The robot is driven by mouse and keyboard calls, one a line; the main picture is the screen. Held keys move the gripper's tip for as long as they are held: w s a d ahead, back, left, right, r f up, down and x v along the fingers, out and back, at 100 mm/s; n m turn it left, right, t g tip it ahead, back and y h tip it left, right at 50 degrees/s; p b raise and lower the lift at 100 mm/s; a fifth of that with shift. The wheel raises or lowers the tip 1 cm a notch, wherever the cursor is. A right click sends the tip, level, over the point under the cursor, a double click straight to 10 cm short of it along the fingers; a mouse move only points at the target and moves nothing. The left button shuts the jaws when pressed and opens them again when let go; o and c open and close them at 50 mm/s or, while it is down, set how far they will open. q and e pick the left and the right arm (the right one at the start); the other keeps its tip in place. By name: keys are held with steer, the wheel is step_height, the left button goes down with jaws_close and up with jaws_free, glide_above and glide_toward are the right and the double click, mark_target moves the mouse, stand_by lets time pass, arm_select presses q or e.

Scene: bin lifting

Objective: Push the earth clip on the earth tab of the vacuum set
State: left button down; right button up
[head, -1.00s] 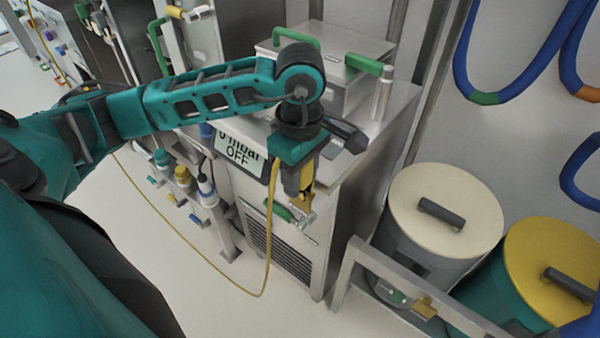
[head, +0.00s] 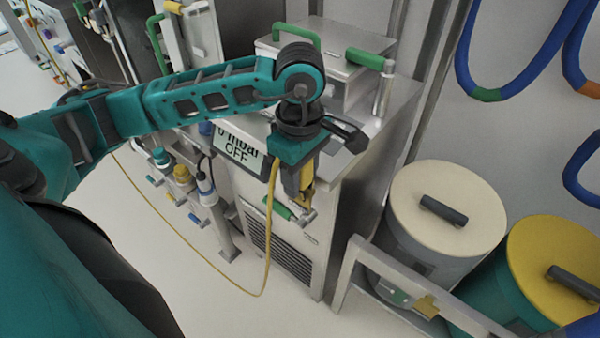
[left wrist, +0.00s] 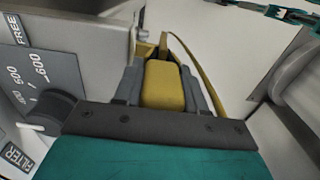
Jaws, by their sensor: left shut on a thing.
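The earth clip (head: 306,180) is yellow, with a thin yellow cable hanging from it. My left gripper (head: 297,175) is shut on it, in front of the vacuum set (head: 345,200), a steel cabinet whose display reads "0 mbar OFF". The clip points down; in the left wrist view its yellow body (left wrist: 163,85) sits between the grey fingers. Below its tip are a small metal piece (head: 308,217) and a green part (head: 283,211) at the cabinet front. I cannot tell which piece is the earth tab, or whether the clip touches it. My right gripper is not in view.
A metal rail (head: 385,270) with a brass piece (head: 427,305) stands to the right. Behind it are a cream-lidded bin (head: 420,235) and a yellow-lidded bin (head: 560,265). The cable (head: 190,235) loops low over clear floor. Blue hoses hang on the wall.

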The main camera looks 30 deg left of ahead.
arm_select(q)
steer(key=shift+f, duration=0.2)
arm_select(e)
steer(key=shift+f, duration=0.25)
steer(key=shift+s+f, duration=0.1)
arm_select(q)
steer(key=c, duration=0.6)
jaws_free()
steer(key=shift+o, duration=0.2)
steer(key=shift+w+r, duration=0.1)
steer(key=r, duration=0.6)
steer(key=r+p, duration=0.1)
steer(key=r, duration=0.5)
steer(key=shift+s+r, duration=0.2)
steer(key=shift+r, duration=0.15)
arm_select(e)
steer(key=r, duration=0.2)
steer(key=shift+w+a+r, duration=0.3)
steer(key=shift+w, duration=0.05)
